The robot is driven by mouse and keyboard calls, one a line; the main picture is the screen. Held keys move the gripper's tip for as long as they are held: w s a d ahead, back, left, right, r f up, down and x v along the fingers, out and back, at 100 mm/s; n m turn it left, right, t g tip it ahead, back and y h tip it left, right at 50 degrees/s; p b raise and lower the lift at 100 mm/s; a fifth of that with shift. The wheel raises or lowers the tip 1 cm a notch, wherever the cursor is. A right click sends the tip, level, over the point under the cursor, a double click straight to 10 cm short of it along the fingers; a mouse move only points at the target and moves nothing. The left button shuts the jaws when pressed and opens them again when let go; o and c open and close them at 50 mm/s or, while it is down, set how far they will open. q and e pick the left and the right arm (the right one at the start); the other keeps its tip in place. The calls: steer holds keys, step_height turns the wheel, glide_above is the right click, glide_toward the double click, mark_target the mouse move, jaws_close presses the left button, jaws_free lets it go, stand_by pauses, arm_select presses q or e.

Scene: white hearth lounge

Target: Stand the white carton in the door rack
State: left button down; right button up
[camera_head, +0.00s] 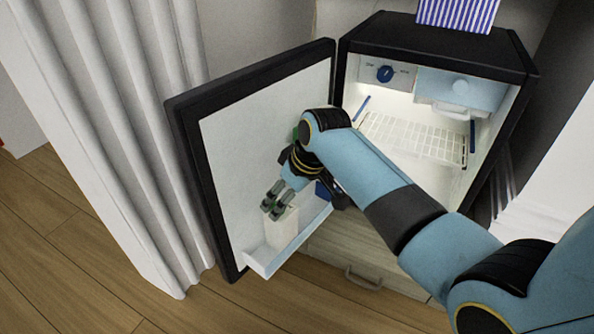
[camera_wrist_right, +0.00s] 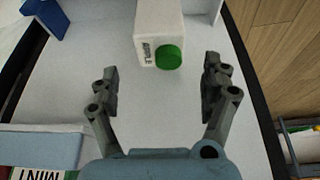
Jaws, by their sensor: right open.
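The white carton (camera_head: 283,229) stands upright in the door rack (camera_head: 262,265) at the foot of the open fridge door. In the right wrist view the carton (camera_wrist_right: 160,22) shows a green cap and dark lettering on its side. My right gripper (camera_head: 275,202) is at the carton's top in the head view. In the right wrist view its two fingers (camera_wrist_right: 160,88) are spread apart, with the cap between and just beyond their tips, touching neither. The carton's lower part is hidden by the rack's front wall. My left gripper is not in view.
A dark blue item (camera_head: 322,190) sits in the rack's right part. The fridge interior has a wire shelf (camera_head: 418,138) and a blue dial (camera_head: 384,74). The open door (camera_head: 240,140) stands beside a white curtain (camera_head: 130,130). Wooden floor is clear below.

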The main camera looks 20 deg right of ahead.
steer(key=shift+p+v, duration=0.3)
steer(key=shift+v, duration=0.5)
steer(key=a+p+v, duration=0.1)
steer(key=p+v, duration=0.2)
steer(key=v, duration=0.2)
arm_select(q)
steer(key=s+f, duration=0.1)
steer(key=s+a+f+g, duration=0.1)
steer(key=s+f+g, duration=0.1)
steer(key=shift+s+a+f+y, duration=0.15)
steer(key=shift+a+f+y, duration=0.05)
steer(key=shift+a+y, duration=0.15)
arm_select(e)
steer(key=s+d+f+m+g+h, duration=0.1)
steer(key=s+d+m, duration=0.1)
steer(key=s, duration=1.4)
steer(key=s+d+f+m+g+h, duration=0.1)
steer(key=s+d, duration=0.4)
steer(key=s, duration=1.1)
steer(key=shift+s+m+h, duration=0.3)
steer(key=shift+m, duration=0.4)
arm_select(q)
steer(key=shift+p, duration=0.3)
arm_select(e)
steer(key=shift+d+f, duration=0.15)
steer(key=shift+d, duration=0.05)
